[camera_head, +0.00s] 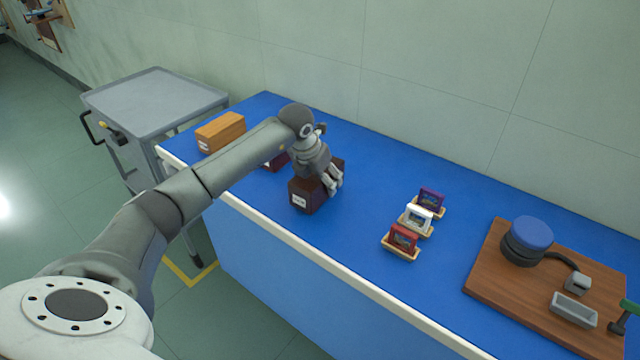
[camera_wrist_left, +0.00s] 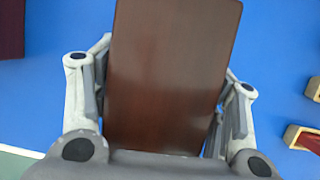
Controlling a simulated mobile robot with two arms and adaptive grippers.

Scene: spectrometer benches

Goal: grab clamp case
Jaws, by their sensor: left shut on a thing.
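A dark brown case (camera_head: 308,195) with a white label on its front is on or just above the blue bench top; I cannot tell whether it touches. My left gripper (camera_head: 331,183) comes down over it from above and is shut on it. In the left wrist view the brown case (camera_wrist_left: 170,75) fills the middle, with the fingers of my left gripper (camera_wrist_left: 160,100) on both its sides. Which case is the clamp case cannot be read from the labels. My right gripper is not in view.
An orange-brown case (camera_head: 220,132) and a dark red case (camera_head: 276,161), partly hidden by my arm, stand on the blue bench (camera_head: 340,235). Several small coloured boxes (camera_head: 403,238) on wooden holders stand to the right. A wooden board (camera_head: 490,275) carries a blue-topped device. A grey cart (camera_head: 150,95) stands left.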

